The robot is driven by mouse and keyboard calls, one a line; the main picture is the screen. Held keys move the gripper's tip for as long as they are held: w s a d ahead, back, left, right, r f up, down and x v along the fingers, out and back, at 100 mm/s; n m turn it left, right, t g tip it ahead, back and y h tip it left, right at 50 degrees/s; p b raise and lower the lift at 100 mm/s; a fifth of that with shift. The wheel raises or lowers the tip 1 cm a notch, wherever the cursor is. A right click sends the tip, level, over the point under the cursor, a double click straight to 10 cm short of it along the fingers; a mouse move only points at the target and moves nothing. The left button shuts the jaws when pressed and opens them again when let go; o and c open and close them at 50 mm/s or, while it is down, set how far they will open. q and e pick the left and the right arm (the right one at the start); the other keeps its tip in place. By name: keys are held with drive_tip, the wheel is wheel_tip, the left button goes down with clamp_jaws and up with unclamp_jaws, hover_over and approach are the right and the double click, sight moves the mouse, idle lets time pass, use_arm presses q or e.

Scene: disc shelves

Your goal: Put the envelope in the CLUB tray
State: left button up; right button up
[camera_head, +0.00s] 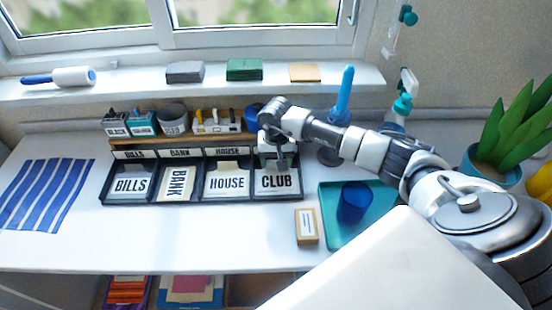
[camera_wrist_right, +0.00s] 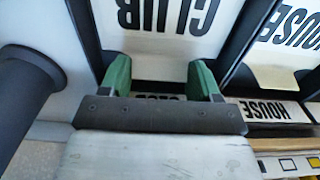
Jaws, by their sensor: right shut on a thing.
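The CLUB tray (camera_head: 299,190) is the right-hand compartment of a dark row of trays, with a CLUB card (camera_head: 277,182) at its front. My right gripper (camera_head: 277,155) is over the back of this tray, pointing down. In the right wrist view its green fingertips (camera_wrist_right: 160,78) are on either side of a pale, flat piece (camera_wrist_right: 150,68), apparently the envelope, and are shut on it. My left gripper is not in view.
A wooden shelf with small containers (camera_head: 215,122) is behind. A teal tray (camera_head: 333,228) with a blue cup (camera_head: 354,201) and a small box (camera_head: 306,226) are at the right.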

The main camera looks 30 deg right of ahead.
drive_tip(key=o, duration=1)
drive_tip(key=shift+s+f, duration=0.1)
drive_tip(key=shift+f, duration=0.1)
drive_tip(key=shift+c, duration=0.2)
drive_tip(key=shift+r, duration=0.2)
drive_tip(key=shift+r+p, duration=0.25)
drive_tip(key=shift+p, duration=0.05)
wheel_tip(320, 180, up, 12)
drive_tip(key=shift+f+b, duration=0.15)
drive_tip(key=shift+b, duration=0.15)
drive_tip(key=shift+s, duration=0.1)
